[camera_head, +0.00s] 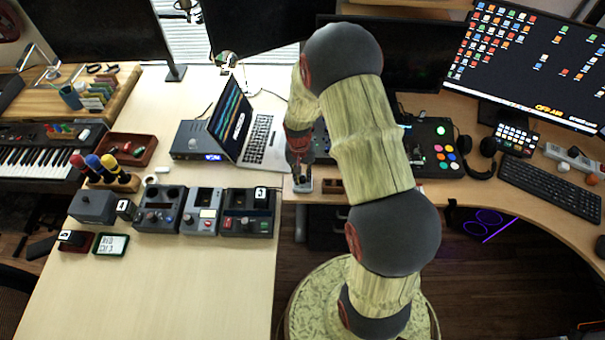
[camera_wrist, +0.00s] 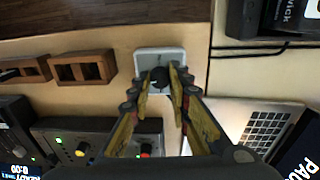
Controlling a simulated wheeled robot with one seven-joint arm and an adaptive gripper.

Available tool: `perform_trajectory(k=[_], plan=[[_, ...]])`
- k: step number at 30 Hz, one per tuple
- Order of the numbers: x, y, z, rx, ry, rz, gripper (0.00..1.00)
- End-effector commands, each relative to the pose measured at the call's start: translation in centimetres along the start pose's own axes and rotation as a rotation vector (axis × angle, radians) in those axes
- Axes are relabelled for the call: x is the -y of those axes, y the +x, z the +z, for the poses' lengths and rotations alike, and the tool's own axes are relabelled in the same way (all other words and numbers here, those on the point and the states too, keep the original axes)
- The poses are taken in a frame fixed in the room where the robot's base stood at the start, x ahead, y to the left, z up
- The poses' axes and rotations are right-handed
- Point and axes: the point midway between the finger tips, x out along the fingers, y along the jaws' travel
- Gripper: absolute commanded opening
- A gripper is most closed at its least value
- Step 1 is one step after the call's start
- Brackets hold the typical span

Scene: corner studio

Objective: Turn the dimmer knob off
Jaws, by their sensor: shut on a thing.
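The dimmer is a small light grey plate (camera_wrist: 158,55) near the desk edge, with a dark round knob (camera_wrist: 159,77) on it. In the head view the dimmer (camera_head: 303,187) lies just below my arm's end, and its knob is hard to make out there. My gripper (camera_wrist: 160,80) has its yellow and black fingers on both sides of the knob and is shut on it. In the head view my gripper (camera_head: 300,170) points down at the dimmer. Any mark showing the knob's setting is too small to read.
Wooden open boxes (camera_wrist: 83,68) stand beside the dimmer. A laptop (camera_head: 264,140) is behind it. Control boxes with knobs and buttons (camera_head: 248,222) stand to its left. A dark button panel (camera_head: 432,160) is to the right. The front left of the desk is clear.

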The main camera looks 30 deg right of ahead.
Motion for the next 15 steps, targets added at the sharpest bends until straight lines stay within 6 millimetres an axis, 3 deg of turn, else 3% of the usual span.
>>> perform_trajectory(k=[15], plan=[[0.07,-0.28,-0.06,-0.028,-0.489,-0.001,0.0]])
